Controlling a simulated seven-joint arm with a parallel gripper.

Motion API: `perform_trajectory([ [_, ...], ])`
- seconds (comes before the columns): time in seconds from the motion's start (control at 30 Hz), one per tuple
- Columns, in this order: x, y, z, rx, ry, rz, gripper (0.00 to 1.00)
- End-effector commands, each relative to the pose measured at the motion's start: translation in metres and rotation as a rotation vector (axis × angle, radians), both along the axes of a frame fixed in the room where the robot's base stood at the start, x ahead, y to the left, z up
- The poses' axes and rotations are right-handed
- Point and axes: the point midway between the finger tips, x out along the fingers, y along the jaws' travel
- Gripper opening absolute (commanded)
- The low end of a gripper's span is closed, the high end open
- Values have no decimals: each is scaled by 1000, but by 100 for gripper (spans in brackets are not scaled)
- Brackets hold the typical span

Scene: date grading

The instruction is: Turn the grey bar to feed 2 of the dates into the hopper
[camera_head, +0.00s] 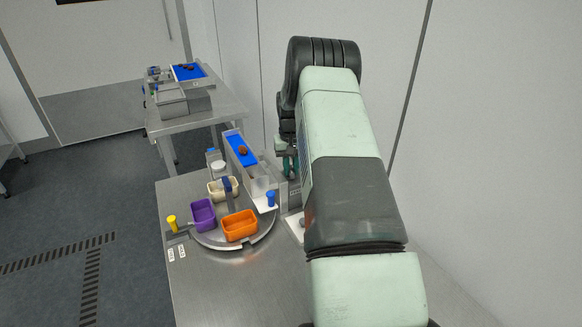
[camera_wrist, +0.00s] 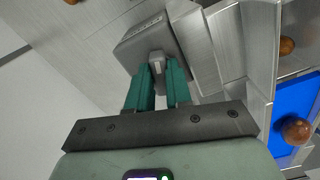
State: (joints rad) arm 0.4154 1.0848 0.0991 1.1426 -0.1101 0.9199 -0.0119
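The blue belt (camera_head: 240,149) of the feeder slopes down at the centre of the head view, with brown dates (camera_head: 243,150) on it. In the wrist view a date (camera_wrist: 296,131) lies on the blue belt (camera_wrist: 293,100), and another date (camera_wrist: 287,45) sits farther along. My gripper (camera_wrist: 158,72) has teal fingers on both sides of a small grey bar (camera_wrist: 157,58) in front of a grey block. The fingers appear closed against the bar. In the head view my gripper (camera_head: 290,166) is beside the feeder, partly hidden by my arm.
A round turntable (camera_head: 213,243) holds a cream bin (camera_head: 216,194), a purple bin (camera_head: 203,216) and an orange bin (camera_head: 239,226). A yellow piece (camera_head: 172,222) and a blue piece (camera_head: 271,199) stand nearby. A second table (camera_head: 205,120) with trays is behind. The front of the steel table is clear.

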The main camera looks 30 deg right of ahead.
Motion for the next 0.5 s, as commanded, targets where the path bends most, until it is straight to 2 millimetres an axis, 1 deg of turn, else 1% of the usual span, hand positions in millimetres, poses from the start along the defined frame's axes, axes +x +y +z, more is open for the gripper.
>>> perform_trajectory([
  [0.03, 0, 0, 1, 0, 0, 0, 27],
  [0.07, 0, 0, 1, 0, 0, 0, 30],
  [0.37, 0, 0, 2, 0, -1, -1, 30],
  [0.47, 1, 0, 10, -2, -3, -1, 30],
  [0.5, 1, 0, 16, -2, -4, -1, 30],
])
